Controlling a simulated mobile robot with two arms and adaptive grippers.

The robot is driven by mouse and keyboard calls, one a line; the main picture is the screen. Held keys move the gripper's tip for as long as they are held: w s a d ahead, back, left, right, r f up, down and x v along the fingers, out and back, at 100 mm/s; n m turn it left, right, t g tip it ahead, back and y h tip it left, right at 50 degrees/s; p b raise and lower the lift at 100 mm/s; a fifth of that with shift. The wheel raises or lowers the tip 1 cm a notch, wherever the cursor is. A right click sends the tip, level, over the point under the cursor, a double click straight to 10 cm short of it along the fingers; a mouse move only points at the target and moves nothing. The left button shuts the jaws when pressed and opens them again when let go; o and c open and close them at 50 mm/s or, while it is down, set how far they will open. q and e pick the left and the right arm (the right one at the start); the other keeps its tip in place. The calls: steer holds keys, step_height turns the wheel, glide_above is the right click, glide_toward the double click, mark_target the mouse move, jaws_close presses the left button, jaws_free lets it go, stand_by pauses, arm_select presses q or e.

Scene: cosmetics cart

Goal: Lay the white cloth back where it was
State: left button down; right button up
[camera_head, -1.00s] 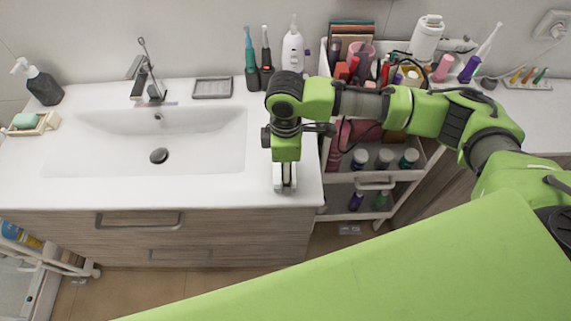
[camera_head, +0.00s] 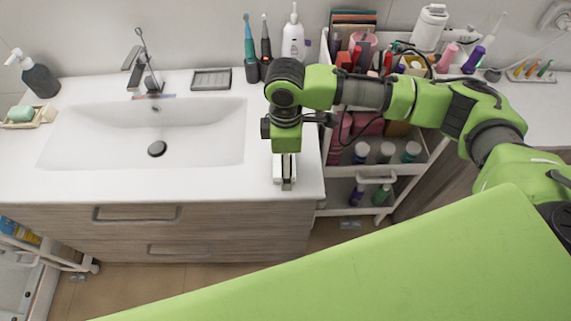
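My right gripper (camera_head: 287,186) comes in from the right and points down over the right end of the white washbasin counter (camera_head: 210,188), near its front edge. Pale parts show on both sides of its narrow grey fingertips. I cannot tell whether these belong to the gripper or to a white cloth, nor whether the fingers are open or shut. No white cloth can be clearly made out against the white counter. My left gripper is not in view.
A white cart (camera_head: 405,172) with bottles and cosmetics stands right of the counter, partly behind my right arm. Toothbrushes (camera_head: 251,58) and a white dispenser (camera_head: 294,42) stand at the back. The counter front left of my gripper is clear around the basin (camera_head: 90,140).

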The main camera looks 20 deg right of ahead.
steer(key=r, duration=0.1)
steer(key=r+b, duration=0.1)
steer(key=r, duration=0.2)
steer(key=shift+w+r, duration=0.25)
step_height(320, 180, up, 9)
steer(key=shift+b, duration=0.4)
steer(key=shift+s+f, duration=0.1)
